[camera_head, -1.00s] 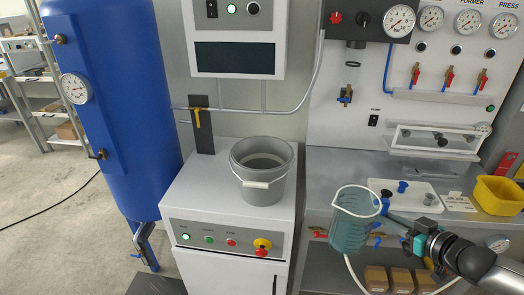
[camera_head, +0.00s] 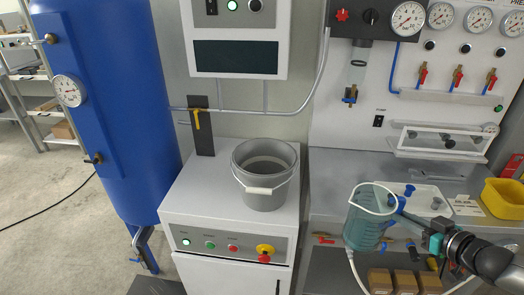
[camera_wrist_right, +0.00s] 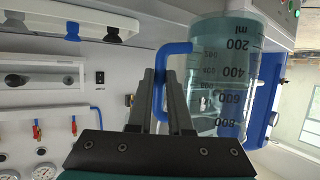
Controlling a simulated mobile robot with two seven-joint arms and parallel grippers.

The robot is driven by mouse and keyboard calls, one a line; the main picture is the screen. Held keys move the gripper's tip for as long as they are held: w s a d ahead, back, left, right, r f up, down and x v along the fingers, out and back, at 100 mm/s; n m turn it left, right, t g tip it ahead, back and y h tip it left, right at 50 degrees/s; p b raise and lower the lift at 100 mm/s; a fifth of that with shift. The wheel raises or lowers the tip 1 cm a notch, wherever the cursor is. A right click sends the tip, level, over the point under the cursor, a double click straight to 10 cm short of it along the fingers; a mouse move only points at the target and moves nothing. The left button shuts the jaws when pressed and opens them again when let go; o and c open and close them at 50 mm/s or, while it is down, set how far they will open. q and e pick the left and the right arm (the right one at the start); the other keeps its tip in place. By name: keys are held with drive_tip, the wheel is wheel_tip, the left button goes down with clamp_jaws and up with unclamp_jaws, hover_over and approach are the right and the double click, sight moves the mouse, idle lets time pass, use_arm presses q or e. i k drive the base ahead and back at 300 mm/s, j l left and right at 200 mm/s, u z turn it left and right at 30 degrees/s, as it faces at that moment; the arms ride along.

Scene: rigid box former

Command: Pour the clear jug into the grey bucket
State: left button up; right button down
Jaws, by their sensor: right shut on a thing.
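The grey bucket (camera_head: 265,172) stands upright on top of the white cabinet, its white-gripped handle hanging at the front. The clear jug (camera_head: 366,222), with a bluish tint, is held in the air to the right of the bucket and apart from it, roughly upright with a slight tilt. My right gripper (camera_head: 408,216) is shut on the jug's blue handle; in the right wrist view the fingers (camera_wrist_right: 168,95) close around the handle beside the jug (camera_wrist_right: 222,80) with its volume marks. Whether the jug holds liquid is hard to tell. My left gripper is out of view.
The white cabinet (camera_head: 190,215) has buttons and a red knob on its front. A blue tank (camera_head: 110,110) stands at left. A grey bench with a yellow bin (camera_head: 505,198) and a white tray (camera_head: 430,195) lies at right. A control box (camera_head: 236,40) hangs above the bucket.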

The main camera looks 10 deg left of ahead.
sight(264, 167)
drive_tip(key=i+j, duration=0.65)
drive_tip(key=i, duration=0.1)
